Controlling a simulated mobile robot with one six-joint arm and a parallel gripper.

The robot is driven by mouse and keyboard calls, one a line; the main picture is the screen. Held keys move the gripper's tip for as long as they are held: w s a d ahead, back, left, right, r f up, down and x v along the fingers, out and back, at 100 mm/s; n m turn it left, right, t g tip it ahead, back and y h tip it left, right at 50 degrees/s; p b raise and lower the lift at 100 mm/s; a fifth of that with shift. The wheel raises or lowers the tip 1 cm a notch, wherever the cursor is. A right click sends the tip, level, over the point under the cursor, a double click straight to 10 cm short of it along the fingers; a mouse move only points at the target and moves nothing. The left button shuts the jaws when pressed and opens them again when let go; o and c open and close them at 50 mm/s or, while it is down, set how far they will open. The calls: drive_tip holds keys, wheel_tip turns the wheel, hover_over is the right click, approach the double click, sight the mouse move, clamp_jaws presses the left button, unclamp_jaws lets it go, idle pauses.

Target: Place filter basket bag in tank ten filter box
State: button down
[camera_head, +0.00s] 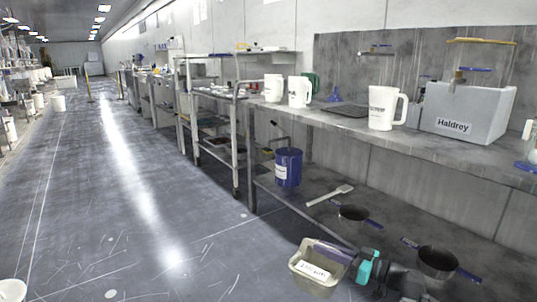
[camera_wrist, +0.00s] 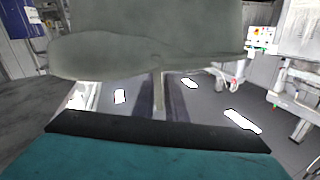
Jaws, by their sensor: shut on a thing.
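The filter basket bag (camera_head: 303,283) appears to be the beige, open-topped container with a white label, low in the head view. The label's writing is too small to read surely. My gripper (camera_head: 350,256), with teal and dark parts, is shut on its right rim and holds it out in front of the bench's lower shelf. In the wrist view the grey-green underside or side of the held bag (camera_wrist: 150,45) fills the top, above my black and teal gripper (camera_wrist: 155,130). I cannot make out a tank ten filter box in either view.
A grey bench (camera_head: 345,122) runs along the right, bearing white jugs (camera_head: 382,108) and a grey box marked Haldrey (camera_head: 465,112). Its lower shelf (camera_head: 390,212) holds dark pans (camera_head: 437,262) and a pale scoop (camera_head: 330,195). A blue drum (camera_head: 288,168) hangs or stands near the bench end. The aisle floor (camera_head: 130,200) is free.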

wheel_tip(320, 180, up, 25)
drive_tip(key=p, duration=3.3)
drive_tip(key=shift+r, duration=0.2)
